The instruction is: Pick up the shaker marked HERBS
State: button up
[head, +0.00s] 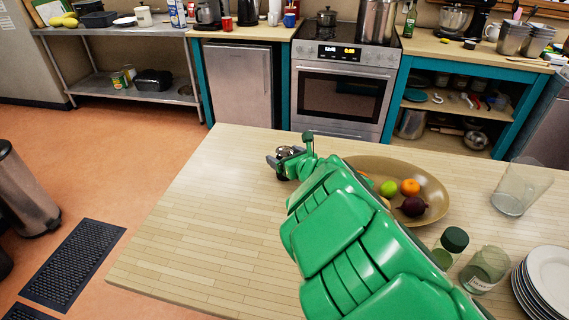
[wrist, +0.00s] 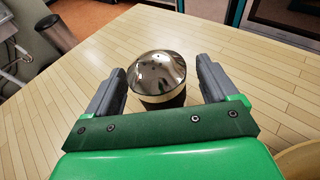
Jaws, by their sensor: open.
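A shaker with a domed shiny metal top (wrist: 158,75) stands upright on the wooden table in the wrist view. Its label is not visible, so I cannot tell whether it reads HERBS. In the head view only its metal top (head: 284,151) shows, between the fingers at the far end of my arm. My gripper (wrist: 160,80) is open, with one grey finger on each side of the shaker. A gap shows between each finger and the shaker.
Right of my arm on the table (head: 190,230) are a fruit bowl (head: 437,205), a clear pitcher (head: 520,187), a green-lidded jar (head: 454,240), a labelled glass jar (head: 485,268) and stacked plates (head: 548,275). The table's left part is clear.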

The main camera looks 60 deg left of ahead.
jog(key=shift+x, duration=1.05)
jog(key=c, duration=1.2)
